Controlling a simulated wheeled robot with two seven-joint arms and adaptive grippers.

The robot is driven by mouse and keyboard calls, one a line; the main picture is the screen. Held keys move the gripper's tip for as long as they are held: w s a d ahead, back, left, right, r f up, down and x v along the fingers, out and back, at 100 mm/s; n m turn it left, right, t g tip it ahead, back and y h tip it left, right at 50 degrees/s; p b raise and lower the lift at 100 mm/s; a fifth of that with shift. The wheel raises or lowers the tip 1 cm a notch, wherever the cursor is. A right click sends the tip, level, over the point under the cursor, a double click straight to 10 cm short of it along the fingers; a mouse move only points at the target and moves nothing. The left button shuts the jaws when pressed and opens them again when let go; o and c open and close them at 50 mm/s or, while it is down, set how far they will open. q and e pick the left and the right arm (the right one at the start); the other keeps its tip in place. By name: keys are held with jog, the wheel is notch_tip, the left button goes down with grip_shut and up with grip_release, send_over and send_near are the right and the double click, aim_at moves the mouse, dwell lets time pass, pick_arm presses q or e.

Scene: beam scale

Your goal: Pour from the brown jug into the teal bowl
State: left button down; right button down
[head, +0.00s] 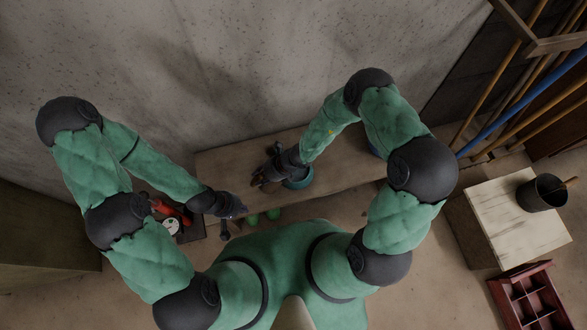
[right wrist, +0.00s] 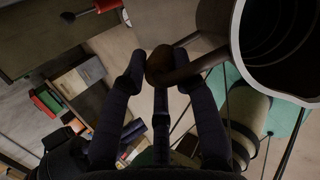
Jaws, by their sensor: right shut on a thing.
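The brown jug (head: 258,182) is at my right gripper (head: 268,176), over the wooden bench, and mostly hidden by the gripper in the head view. In the right wrist view the jug (right wrist: 215,22) is large at the upper right, its pale rim and dark inside showing. The right gripper's fingers (right wrist: 160,75) are shut on its handle. I cannot tell how far it is tilted. The teal bowl (head: 300,182) is just right of the jug, partly hidden under the right gripper. A teal surface (right wrist: 290,118) shows below the jug's rim. My left gripper (head: 236,222) looks open and empty at the bench's front left.
The wooden bench (head: 225,165) runs along the concrete wall. Green round things (head: 272,213) lie near the left gripper. A red item (head: 170,211) is at the left. A dark bucket (head: 541,193) stands on a pale-topped block, above a red compartment tray (head: 528,299) at the right.

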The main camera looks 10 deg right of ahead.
jog(key=shift+r+p, duration=2.55)
jog(key=shift+r, duration=0.65)
